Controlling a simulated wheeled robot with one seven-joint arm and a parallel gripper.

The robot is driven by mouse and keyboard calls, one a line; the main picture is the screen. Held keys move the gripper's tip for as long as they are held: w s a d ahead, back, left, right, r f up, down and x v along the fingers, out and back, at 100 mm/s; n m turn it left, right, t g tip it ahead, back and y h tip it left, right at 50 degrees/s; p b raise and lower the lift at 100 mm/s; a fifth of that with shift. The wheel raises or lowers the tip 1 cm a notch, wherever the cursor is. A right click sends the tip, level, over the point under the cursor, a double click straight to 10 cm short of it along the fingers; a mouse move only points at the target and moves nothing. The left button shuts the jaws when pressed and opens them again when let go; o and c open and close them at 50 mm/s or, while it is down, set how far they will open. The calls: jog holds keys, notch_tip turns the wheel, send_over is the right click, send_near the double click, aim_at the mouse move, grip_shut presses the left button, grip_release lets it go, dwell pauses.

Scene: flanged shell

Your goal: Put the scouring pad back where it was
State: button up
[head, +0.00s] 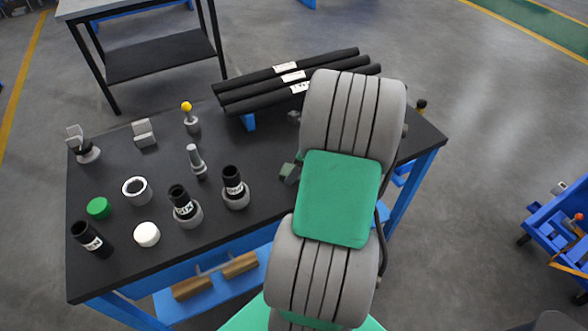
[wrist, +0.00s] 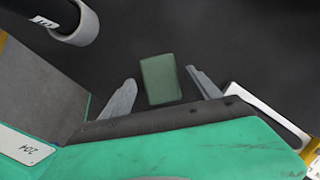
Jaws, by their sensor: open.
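The scouring pad (wrist: 160,80) is a small dark green block in the wrist view. It lies over the black table top, between the two grey fingers of my gripper (wrist: 161,75). The fingers are spread, with a dark gap on each side of the pad, so neither appears to touch it. I cannot tell its exact height relative to the fingertips. In the head view a dull green block, which looks like the pad (head: 289,173), shows at the left edge of my arm. My gripper is hidden behind my arm there.
A black tube in a grey ring (head: 234,188) stands left of the pad. Other tubes, rings, a green cap (head: 98,207) and a white cap (head: 147,234) fill the table's left. Long black bars (head: 290,77) lie at the back. Clear table (head: 255,150) lies between.

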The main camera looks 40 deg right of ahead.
jog(key=v, duration=1)
jog(key=w+a+r+n+g+h, duration=0.1)
jog(key=w+a+r+n, duration=0.1)
jog(key=a+n, duration=0.55)
jog(key=w+a+r+n, duration=0.25)
jog(key=a+n, duration=0.35)
jog(key=a, duration=0.3)
jog(key=s+a+n, duration=0.2)
jog(key=a+n, duration=0.4)
jog(key=n, duration=0.2)
jog(key=s+a+n+h, duration=0.1)
jog(key=s+a+n, duration=0.2)
jog(key=a+n, duration=0.4)
jog(key=shift+s+a+n+t, duration=0.25)
jog(key=shift+n+t, duration=0.05)
jog(key=shift+n, duration=0.65)
jog(key=shift+r, duration=0.1)
